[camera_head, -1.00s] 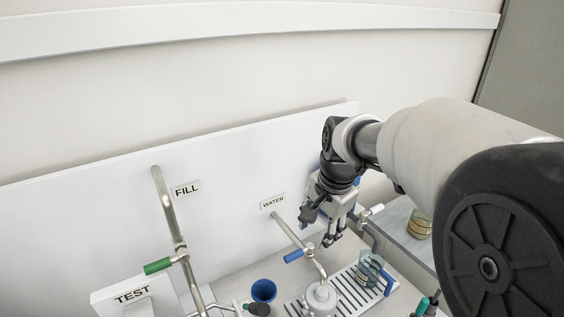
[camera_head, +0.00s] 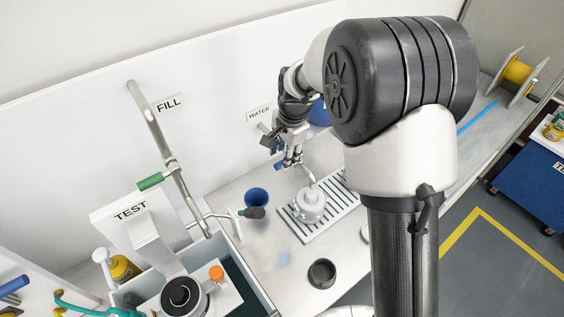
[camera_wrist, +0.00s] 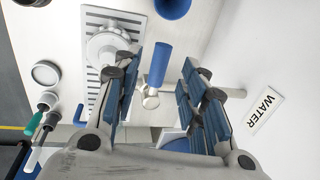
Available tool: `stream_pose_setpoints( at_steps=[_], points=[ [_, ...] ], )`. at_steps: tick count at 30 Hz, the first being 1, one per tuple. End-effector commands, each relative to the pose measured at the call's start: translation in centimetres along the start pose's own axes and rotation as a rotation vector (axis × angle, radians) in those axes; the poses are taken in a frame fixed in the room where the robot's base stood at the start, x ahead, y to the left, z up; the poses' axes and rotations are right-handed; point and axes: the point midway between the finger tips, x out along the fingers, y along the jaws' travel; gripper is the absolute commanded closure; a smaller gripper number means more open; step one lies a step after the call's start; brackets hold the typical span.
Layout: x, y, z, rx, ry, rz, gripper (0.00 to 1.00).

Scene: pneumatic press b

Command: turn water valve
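The water valve has a blue lever handle (camera_wrist: 160,63) on a metal body (camera_wrist: 150,99). In the wrist view the handle lies between the two blue-padded fingers of my gripper (camera_wrist: 163,68), with gaps visible on both sides. My gripper is open and holds nothing. In the head view my gripper (camera_head: 288,160) is at the water pipe, in front of the wall; it hides much of the valve there. The WATER label (camera_head: 259,113) is on the wall just left of my gripper, and also shows in the wrist view (camera_wrist: 263,109).
Below the valve, a white round fitting (camera_head: 309,206) stands on a slotted drain tray (camera_head: 327,223). A blue cup (camera_head: 256,197) stands left of the tray. The FILL pipe with a green handle (camera_head: 150,181) is further left. A dark round container (camera_head: 321,273) is in front.

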Motion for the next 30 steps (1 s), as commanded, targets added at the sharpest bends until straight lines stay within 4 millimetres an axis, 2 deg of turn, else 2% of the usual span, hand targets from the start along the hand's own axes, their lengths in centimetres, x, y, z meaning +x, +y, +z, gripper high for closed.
stream_pose_setpoints(
  at_steps=[1,3,7,19,30],
  points=[
    [1.1,0.1,0.0,0.0,-0.001,0.001,0.61],
    [2.2,0.1,0.0,0.0,-0.001,0.002,0.61],
    [3.4,0.0,0.0,0.0,0.0,0.0,0.61],
    [3.9,0.0,0.0,0.0,0.0,-0.001,0.62],
    [3.9,0.0,0.0,0.0,0.0,-0.001,0.87]
  ],
)
